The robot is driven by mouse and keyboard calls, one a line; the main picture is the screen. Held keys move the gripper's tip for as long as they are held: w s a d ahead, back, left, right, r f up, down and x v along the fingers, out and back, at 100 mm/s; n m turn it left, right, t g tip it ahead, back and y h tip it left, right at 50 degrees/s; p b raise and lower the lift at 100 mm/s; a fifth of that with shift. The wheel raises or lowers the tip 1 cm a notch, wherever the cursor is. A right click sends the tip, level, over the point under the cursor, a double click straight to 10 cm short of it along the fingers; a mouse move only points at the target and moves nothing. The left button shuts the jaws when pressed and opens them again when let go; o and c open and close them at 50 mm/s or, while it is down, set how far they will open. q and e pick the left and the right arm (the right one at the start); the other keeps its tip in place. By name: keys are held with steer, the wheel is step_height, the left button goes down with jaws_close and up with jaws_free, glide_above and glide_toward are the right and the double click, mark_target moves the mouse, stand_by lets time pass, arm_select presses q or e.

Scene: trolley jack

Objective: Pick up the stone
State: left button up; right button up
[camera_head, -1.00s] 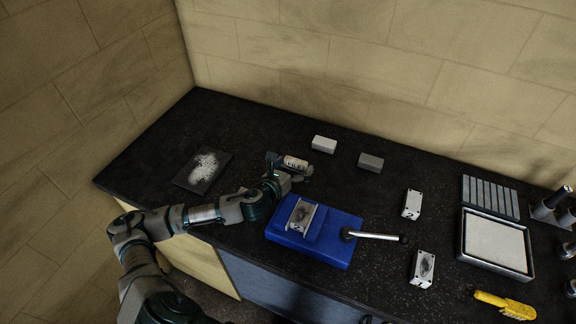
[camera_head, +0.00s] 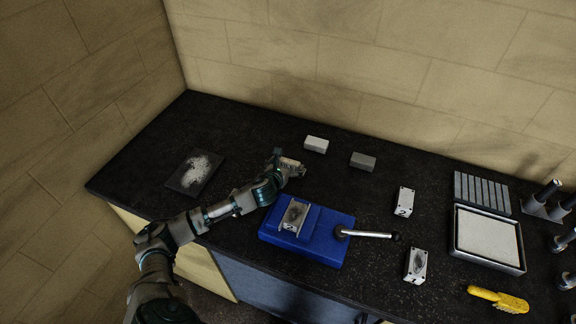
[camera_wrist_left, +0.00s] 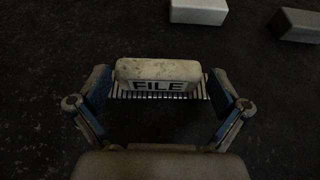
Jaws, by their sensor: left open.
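Two small blocks that could be the stone lie near the wall: a pale one (camera_head: 316,144) and a darker grey one (camera_head: 362,161). I cannot tell which is the stone. My left gripper (camera_head: 289,168) is low over the bench, short of both blocks. In the left wrist view it (camera_wrist_left: 160,90) is open, its fingers on either side of a pale piece marked FILE (camera_wrist_left: 158,76) with a comb-like edge. My right gripper is not in view.
A blue base (camera_head: 305,249) with a clamped block and a lever (camera_head: 365,234) stands close to my left gripper. Two marked blocks (camera_head: 404,201) (camera_head: 416,265), a framed tray (camera_head: 489,266) and a yellow tool (camera_head: 497,298) lie to the right. A dusty dark plate (camera_head: 195,174) is left.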

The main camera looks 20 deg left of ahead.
mark_target(291, 161)
arm_select(q)
steer(key=x, duration=0.4)
steer(key=shift+s+d+f, duration=0.1)
steer(key=shift+d, duration=0.05)
steer(key=shift+w+f, duration=0.2)
steer(key=shift+w, duration=0.2)
steer(key=shift+s+a, duration=0.1)
steer(key=shift+a, duration=0.2)
steer(key=shift+c, duration=0.2)
steer(key=c, duration=0.4)
steer(key=shift+r, duration=0.1)
steer(key=c, duration=0.7)
steer(key=shift+o, duration=0.2)
steer(key=shift+d, duration=0.1)
steer(key=shift+r, duration=0.1)
